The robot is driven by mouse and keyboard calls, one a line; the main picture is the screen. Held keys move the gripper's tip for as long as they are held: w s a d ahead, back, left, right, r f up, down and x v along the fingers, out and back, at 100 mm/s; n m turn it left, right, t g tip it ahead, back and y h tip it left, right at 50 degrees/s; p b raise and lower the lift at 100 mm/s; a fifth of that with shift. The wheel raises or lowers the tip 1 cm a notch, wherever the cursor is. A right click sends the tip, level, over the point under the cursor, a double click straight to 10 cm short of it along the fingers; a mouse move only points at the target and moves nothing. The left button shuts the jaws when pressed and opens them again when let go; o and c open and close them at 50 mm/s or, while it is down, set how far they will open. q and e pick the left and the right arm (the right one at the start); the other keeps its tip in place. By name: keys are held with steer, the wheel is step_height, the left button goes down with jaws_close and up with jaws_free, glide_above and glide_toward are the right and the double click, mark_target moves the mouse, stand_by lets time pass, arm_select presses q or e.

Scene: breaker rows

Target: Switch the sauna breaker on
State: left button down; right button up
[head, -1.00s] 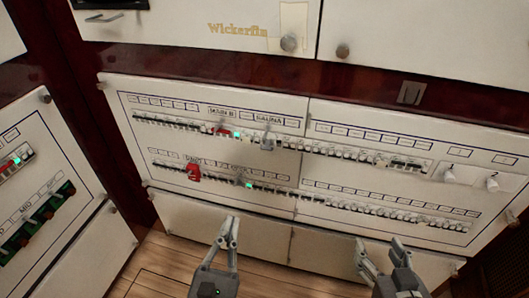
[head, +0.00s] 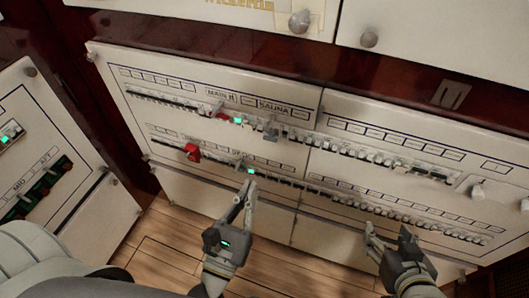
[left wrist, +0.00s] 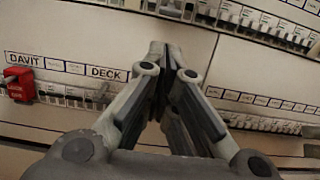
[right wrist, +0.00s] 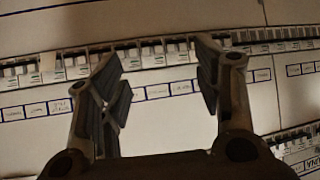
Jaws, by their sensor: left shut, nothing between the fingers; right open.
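The SAUNA label (head: 273,105) is on the upper row of the white breaker panel (head: 300,95) in the head view. Below it sits a larger grey breaker (head: 270,129); its lever position is too small to tell. My left gripper (head: 249,184) is shut and empty, in front of the lower row, below the sauna breaker and apart from it. In the left wrist view the closed fingers (left wrist: 160,55) hide part of the panel right of the DECK label (left wrist: 105,72). My right gripper (head: 388,233) is open and empty, low before the panel's right half.
A red lockout piece (head: 192,152) sits on the lower row, under DAVIT (left wrist: 24,59). Another panel (head: 45,150) stands at left. Floor space is below.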

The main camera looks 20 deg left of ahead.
mark_target(270, 139)
arm_select(q)
steer(key=shift+p+x, duration=0.55)
steer(key=shift+x, duration=4.45)
arm_select(e)
steer(key=shift+s+d+f+g+h, duration=0.15)
steer(key=shift+s+d+f+g, duration=0.1)
steer(key=shift+s+f+g, duration=0.35)
steer(key=shift+s+d+f+g+h, duration=0.1)
steer(key=shift+s+d+f+g, duration=0.35)
steer(key=shift+s, duration=0.4)
steer(key=shift+s+d+f+g+h, duration=0.15)
steer(key=shift+s+f+g, duration=0.2)
steer(key=shift+s+f, duration=0.3)
steer(key=shift+s+r, duration=0.1)
steer(key=shift+r, duration=0.05)
